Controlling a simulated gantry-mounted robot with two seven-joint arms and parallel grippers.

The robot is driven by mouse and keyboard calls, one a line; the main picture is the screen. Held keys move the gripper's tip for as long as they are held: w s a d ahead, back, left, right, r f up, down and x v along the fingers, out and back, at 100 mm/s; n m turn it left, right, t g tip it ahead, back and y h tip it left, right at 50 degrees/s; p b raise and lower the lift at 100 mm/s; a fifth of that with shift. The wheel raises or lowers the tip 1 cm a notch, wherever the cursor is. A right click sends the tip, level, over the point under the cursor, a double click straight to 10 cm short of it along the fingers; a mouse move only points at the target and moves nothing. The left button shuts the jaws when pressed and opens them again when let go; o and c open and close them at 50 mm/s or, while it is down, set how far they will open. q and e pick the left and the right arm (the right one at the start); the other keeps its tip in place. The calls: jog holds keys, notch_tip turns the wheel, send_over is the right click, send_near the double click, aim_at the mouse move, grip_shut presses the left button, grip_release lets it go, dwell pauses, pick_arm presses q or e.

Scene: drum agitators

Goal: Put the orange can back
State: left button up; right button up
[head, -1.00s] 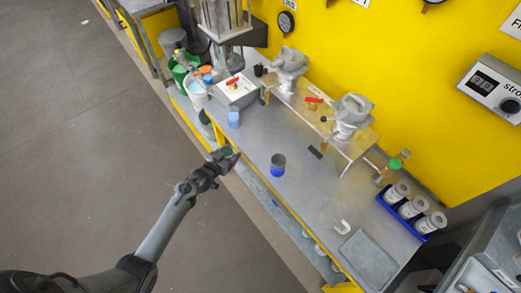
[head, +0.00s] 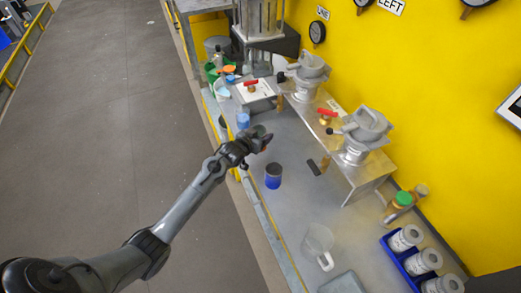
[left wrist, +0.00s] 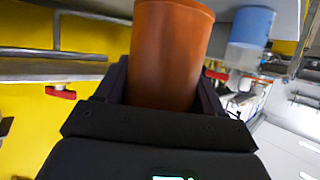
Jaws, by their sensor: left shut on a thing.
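The orange can (left wrist: 170,55) fills the middle of the left wrist view, between the two dark fingers of my left gripper (left wrist: 172,85). The gripper is shut on it. In the head view my left gripper (head: 262,140) is over the metal bench, between a light-blue can (head: 243,120) and a dark-blue can (head: 273,176). There the orange can is mostly hidden by the gripper. In the left wrist view a blue cylinder (left wrist: 250,25) shows at the upper right, apart from the orange can. My right gripper is not in view.
A raised shelf with clamps (head: 365,130) and red handles runs along the yellow wall. A clear jug (head: 318,246) and a blue tray (head: 388,245) of white jars stand toward the right. A black object (head: 313,167) lies near the dark-blue can. Bare bench lies around that can.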

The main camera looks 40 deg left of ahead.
pick_arm(q)
jog(key=shift+f+b, duration=0.55)
jog(key=shift+f, duration=2.4)
jog(key=shift+f, duration=0.15)
jog(key=o, duration=1.1)
jog(key=shift+o, duration=0.2)
